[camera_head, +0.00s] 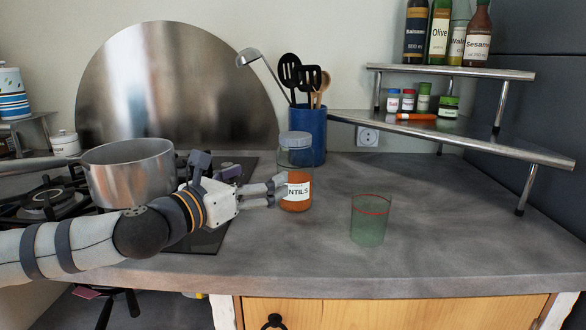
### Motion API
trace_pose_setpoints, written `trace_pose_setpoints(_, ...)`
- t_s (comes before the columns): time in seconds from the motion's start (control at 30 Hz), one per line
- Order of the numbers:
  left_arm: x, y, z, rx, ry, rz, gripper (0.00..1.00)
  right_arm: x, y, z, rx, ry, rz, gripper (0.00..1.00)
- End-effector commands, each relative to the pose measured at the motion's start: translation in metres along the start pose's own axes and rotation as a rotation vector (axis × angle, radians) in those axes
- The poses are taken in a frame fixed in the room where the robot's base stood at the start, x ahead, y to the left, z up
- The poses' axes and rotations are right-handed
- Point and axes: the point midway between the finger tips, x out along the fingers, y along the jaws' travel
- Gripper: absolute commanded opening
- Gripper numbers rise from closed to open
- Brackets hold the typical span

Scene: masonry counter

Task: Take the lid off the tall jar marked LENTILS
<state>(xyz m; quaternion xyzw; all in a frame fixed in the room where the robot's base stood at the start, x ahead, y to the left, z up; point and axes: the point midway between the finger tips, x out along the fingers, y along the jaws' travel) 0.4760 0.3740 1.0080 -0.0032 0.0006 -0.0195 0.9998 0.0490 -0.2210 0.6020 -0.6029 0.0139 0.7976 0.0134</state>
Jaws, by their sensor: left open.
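The tall jar (297,205) stands upright on the grey counter, with orange contents low down and a white label reading "NTILS"; the label's left part is hidden by my gripper. Its grey-blue lid (295,140) sits on top. My left gripper (281,190) is open at the jar's left side, at label height and below the lid. Its fingers point right, close to the glass; I cannot tell whether they touch it. My right gripper is not in view.
A green glass (369,222) stands right of the jar. A blue utensil holder (318,136) is close behind it. A metal pot (130,178) sits on the stove at left. A tiered shelf (455,135) stands at right. The counter's front right is clear.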

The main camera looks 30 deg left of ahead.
Motion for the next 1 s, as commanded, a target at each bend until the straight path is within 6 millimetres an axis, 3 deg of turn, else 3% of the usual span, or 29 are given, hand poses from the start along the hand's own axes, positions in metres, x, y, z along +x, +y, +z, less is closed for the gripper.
trace_pose_setpoints(0.23, 0.05, -0.001, -0.01, 0.006, 0.011, -0.002, 0.88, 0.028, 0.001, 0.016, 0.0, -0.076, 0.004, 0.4)
trace_pose_setpoints(0.6, 0.109, -0.004, -0.011, 0.006, 0.006, -0.001, 0.88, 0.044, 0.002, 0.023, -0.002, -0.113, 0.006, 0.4)
trace_pose_setpoints(0.7, 0.119, -0.003, -0.009, 0.002, 0.005, -0.001, 0.88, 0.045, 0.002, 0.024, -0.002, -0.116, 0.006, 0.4)
trace_pose_setpoints(0.9, 0.12, -0.003, -0.007, 0.0, 0.002, -0.001, 0.88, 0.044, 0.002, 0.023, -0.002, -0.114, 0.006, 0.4)
trace_pose_setpoints(0.93, 0.12, -0.003, -0.007, 0.001, 0.002, -0.001, 0.86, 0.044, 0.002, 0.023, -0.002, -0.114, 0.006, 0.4)
trace_pose_setpoints(1.0, 0.12, -0.003, -0.007, 0.001, 0.002, -0.001, 0.7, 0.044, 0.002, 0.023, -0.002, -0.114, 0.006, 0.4)
